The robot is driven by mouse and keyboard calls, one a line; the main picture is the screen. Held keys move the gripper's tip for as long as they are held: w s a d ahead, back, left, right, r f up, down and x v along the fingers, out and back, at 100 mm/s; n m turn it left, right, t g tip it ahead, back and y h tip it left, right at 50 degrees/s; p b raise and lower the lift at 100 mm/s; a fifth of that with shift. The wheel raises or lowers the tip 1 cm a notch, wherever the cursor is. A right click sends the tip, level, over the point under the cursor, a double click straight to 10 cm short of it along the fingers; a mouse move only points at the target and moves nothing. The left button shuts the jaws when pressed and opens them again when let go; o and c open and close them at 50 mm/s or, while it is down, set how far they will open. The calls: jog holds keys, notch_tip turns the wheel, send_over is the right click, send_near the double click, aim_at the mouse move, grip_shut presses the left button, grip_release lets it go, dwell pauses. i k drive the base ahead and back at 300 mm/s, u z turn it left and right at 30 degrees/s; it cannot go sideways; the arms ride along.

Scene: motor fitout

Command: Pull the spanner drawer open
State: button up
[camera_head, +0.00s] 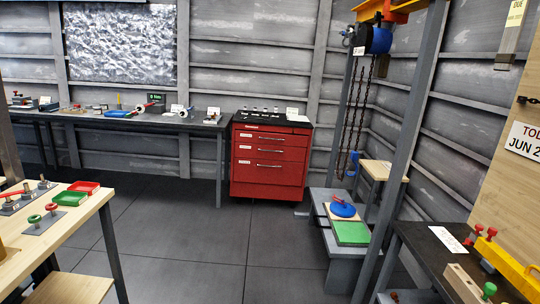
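A red tool cabinet (267,190) with a black top stands on the floor against the back wall, near the middle of the view. Its front has several drawers stacked one above another, with pale bar handles and small white labels. All the drawers look shut, flush with the cabinet front. The labels are too small to read, so I cannot tell which one is the spanner drawer. My gripper is not in view; the cabinet is some way off across the floor.
A long grey bench (180,122) with tools stands left of the cabinet. A wooden table (70,225) is at front left. A chain hoist (372,40) on a grey frame and a low grey stand (345,252) are at right. A dark bench (425,250) is front right. The middle floor is clear.

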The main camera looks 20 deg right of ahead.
aim_at(242, 150)
jog(key=z, duration=0.7)
jog(key=i, duration=6.4)
jog(key=u, duration=0.45)
